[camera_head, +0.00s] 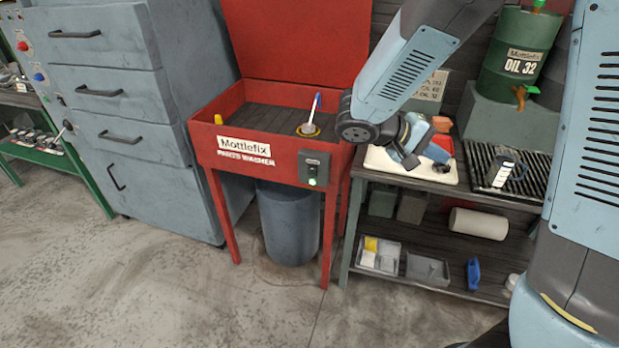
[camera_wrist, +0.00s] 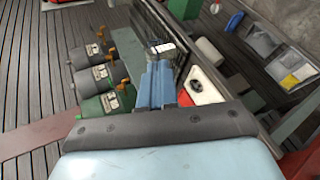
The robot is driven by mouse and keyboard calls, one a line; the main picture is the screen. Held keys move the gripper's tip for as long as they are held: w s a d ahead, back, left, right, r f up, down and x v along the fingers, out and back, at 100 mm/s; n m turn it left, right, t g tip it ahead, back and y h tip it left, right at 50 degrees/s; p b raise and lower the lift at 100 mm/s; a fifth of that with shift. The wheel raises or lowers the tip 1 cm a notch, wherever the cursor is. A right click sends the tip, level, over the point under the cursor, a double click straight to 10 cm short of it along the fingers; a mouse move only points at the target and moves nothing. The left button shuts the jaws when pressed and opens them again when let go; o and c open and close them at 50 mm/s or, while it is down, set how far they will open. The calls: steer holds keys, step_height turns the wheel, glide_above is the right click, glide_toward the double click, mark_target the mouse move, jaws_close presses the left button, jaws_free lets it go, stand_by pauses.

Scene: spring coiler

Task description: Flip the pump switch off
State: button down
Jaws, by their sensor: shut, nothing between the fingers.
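The red parts washer (camera_head: 225,158) stands left of centre in the head view. A dark switch box (camera_head: 314,168) is on the right end of its front face, with a small pale toggle (camera_head: 312,181) low on it and a green spot above. The toggle's exact position is too small to tell. My gripper (camera_head: 432,153) is to the right of the washer, over the bench tray, well apart from the switch. In the wrist view my gripper (camera_wrist: 158,75) shows its blue fingers together and empty. The switch does not show in the wrist view.
A white tray (camera_head: 378,161) with a red item lies on the dark bench right of the washer. A measuring jug (camera_head: 498,174) stands on a grille, with a green oil drum (camera_head: 515,58) behind. A brush (camera_head: 312,112) stands in the washer basin. The floor in front is clear.

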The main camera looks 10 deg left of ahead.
mark_target(312, 170)
steer(key=w+a+f+n+t+y, duration=0.15)
steer(key=a+f+n+t, duration=0.25)
steer(key=a+f+t, duration=0.6)
steer(key=a+f+n+t+y, duration=0.3)
steer(key=a+f+n, duration=0.25)
steer(key=a, duration=0.85)
steer(key=s+a+f+n+t+y, duration=0.2)
steer(key=s+a+f+y, duration=0.2)
steer(key=a+f+y, duration=0.2)
steer(key=shift+a+f+n+t, duration=0.35)
steer(key=shift+a+f+t, duration=0.05)
steer(key=shift+a+f, duration=0.4)
steer(key=shift+r, duration=0.1)
steer(key=w, duration=0.4)
steer(key=w+d+r, duration=0.1)
steer(key=w, duration=0.8)
steer(key=shift+w+d+r, duration=0.2)
steer(key=shift+w+r, duration=0.15)
